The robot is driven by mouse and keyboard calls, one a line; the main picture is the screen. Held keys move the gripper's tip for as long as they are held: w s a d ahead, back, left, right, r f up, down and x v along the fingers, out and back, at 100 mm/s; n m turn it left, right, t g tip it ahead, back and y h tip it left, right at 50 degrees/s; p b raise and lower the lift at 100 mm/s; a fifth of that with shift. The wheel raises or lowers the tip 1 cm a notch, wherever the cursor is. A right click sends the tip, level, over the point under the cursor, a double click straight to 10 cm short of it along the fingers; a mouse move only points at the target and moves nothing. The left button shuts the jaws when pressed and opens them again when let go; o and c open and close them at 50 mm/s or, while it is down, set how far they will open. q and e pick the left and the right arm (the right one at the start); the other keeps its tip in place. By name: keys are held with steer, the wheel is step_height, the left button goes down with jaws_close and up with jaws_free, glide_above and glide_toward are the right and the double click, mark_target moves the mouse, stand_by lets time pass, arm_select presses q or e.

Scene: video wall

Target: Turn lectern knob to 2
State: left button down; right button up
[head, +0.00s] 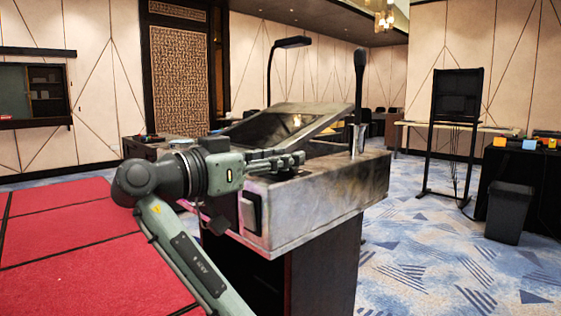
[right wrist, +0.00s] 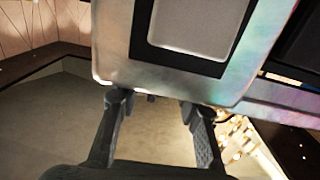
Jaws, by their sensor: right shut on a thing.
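The lectern (head: 330,205) stands in the middle of the head view, with a marbled metallic top on a dark body. My right gripper (head: 290,160) reaches in over its near left edge. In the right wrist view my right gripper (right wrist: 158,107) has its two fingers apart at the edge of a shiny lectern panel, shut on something. The knob itself is too hidden to make out between the fingers, and its setting cannot be read. A pale plate (head: 250,211) in a dark frame is on the lectern's side, below the gripper. My left gripper is not in view.
A gooseneck lamp (head: 292,43) and a microphone (head: 360,68) rise from the lectern. Red panels (head: 70,240) lie at the left. A black stand (head: 458,95) and a dark bin (head: 508,212) are at the right. The carpet between lectern and bin is clear.

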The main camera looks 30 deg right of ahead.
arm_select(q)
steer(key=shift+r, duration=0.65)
arm_select(e)
steer(key=shift+m+g, duration=0.4)
steer(key=shift+g, duration=0.2)
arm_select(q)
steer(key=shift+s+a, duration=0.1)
arm_select(e)
steer(key=o, duration=1.2)
steer(key=shift+d, duration=0.1)
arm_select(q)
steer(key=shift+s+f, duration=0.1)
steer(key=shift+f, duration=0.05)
arm_select(e)
steer(key=shift+a, duration=0.2)
steer(key=a, duration=0.4)
steer(key=s+a, duration=0.1)
steer(key=a, duration=0.6)
steer(key=shift+s+a, duration=0.25)
steer(key=shift+a, duration=0.05)
